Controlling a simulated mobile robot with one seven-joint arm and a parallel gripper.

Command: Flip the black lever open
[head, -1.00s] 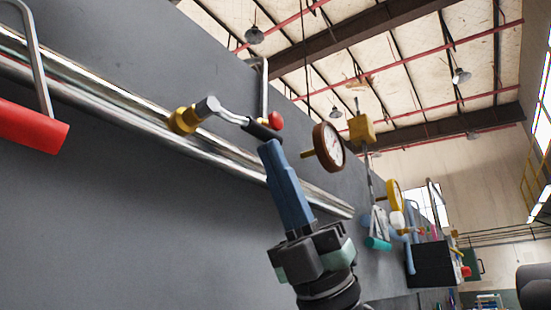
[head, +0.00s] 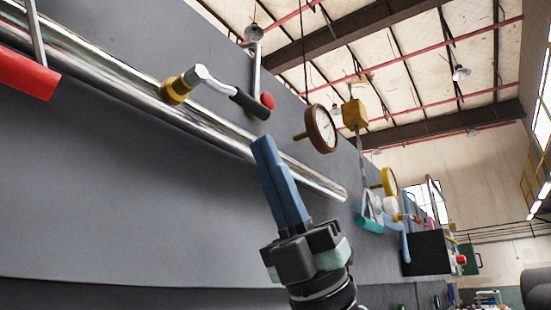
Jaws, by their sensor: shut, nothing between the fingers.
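The black lever (head: 250,104) is a black grip on a bent silver arm, joined to a yellow brass fitting (head: 176,88) on the dark grey panel. The lever slopes down to the right from the fitting, and its whole grip shows. My gripper (head: 264,146) has blue fingers, shut with nothing between them. In the picture its tips are just below the lever's black end, with a gap between them. How far the tips are from the panel in depth I cannot tell.
A polished pipe (head: 215,127) runs along the panel (head: 110,190) behind my fingers. A red-knobbed silver lever (head: 267,100) is close behind the black grip. A round gauge (head: 321,128) is to the right, and a red handle (head: 25,75) at far left.

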